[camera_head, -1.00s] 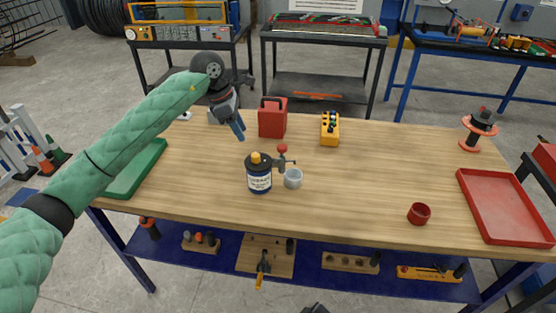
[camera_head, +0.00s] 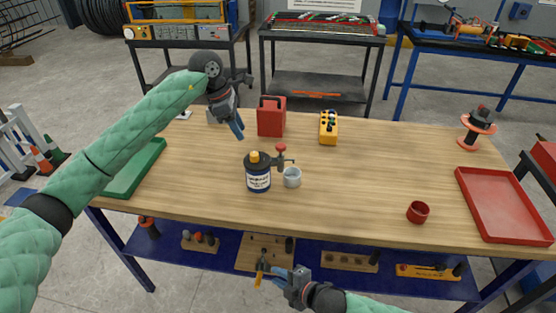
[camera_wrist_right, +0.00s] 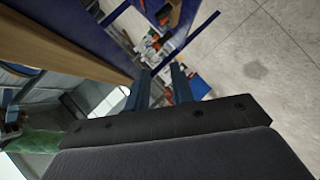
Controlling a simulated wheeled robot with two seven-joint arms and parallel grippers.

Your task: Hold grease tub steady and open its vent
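The grease tub (camera_head: 258,178), dark blue with a white label and a black lid, stands upright on the wooden table. A yellow knob (camera_head: 255,157) sits on its lid. An arm with a red ball (camera_head: 281,148) reaches out from its right side over a small grey cup (camera_head: 292,177). I cannot tell which part is the vent. My left gripper (camera_head: 239,131) hangs above the table behind and left of the tub, touching nothing; its finger gap is unclear. My right gripper (camera_head: 268,271) is low in front of the table's near edge. Its fingers are apart and empty in the right wrist view (camera_wrist_right: 159,82).
A red canister (camera_head: 271,117) and a yellow control box (camera_head: 328,128) stand behind the tub. A red cup (camera_head: 418,212) and red tray (camera_head: 487,205) are at right, a green tray (camera_head: 137,168) at left. A blue shelf (camera_head: 222,251) with tools lies below. The table's middle right is clear.

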